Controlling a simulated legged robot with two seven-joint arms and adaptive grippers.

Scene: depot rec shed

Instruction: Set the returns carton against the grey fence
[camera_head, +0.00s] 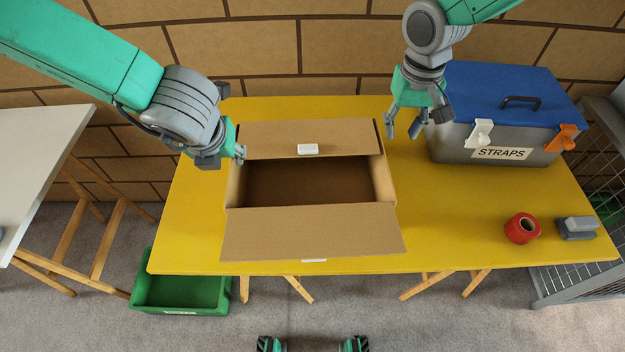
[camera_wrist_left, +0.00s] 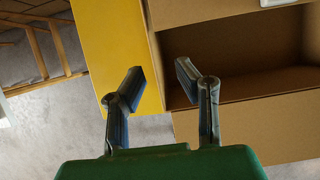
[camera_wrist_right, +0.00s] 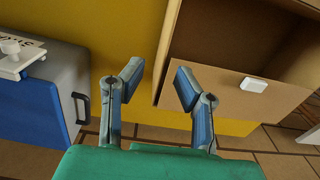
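The returns carton, an open brown cardboard box (camera_head: 312,232), sits on the yellow table (camera_head: 480,225). Its near and far flaps are folded outward, and its inside looks empty. My left gripper (camera_head: 240,153) is by the far end of the carton's left wall. In the left wrist view it is open (camera_wrist_left: 158,70), with the wall's edge between the fingertips. My right gripper (camera_head: 404,128) hangs by the carton's far right corner. In the right wrist view it is open (camera_wrist_right: 155,74), with the right wall near one fingertip. I cannot identify the grey fence for certain.
A grey strap box with a blue lid (camera_head: 505,100) stands at the back right. A red tape roll (camera_head: 522,228) and a grey block (camera_head: 577,229) lie at the right. A grey mesh frame (camera_head: 583,281) stands beyond. A green bin (camera_head: 181,285) is on the floor.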

